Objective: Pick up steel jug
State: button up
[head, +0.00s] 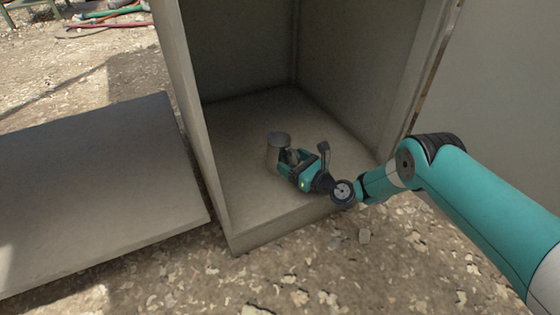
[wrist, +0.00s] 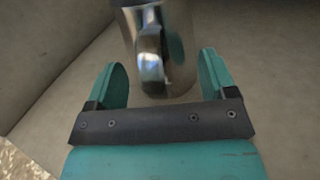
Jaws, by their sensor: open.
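The steel jug (head: 275,146) stands upright on the floor of a grey open box, partly hidden by my gripper in the head view. In the wrist view the shiny jug (wrist: 185,45) is at the top centre, its handle facing me and its top cut off by the frame edge. My gripper (head: 285,162) reaches into the box from the front right, close to the jug. In the wrist view my gripper (wrist: 162,80) is open, one teal finger on each side. The lower part of the jug lies ahead of or just between the fingertips; contact cannot be told.
A flat grey panel (head: 90,190) lies on the gravel at left. Hoses (head: 105,18) lie far back left. The box floor around the jug is clear.

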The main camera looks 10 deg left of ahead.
grip_shut()
dwell(0.3)
jog(key=shift+r, duration=0.25)
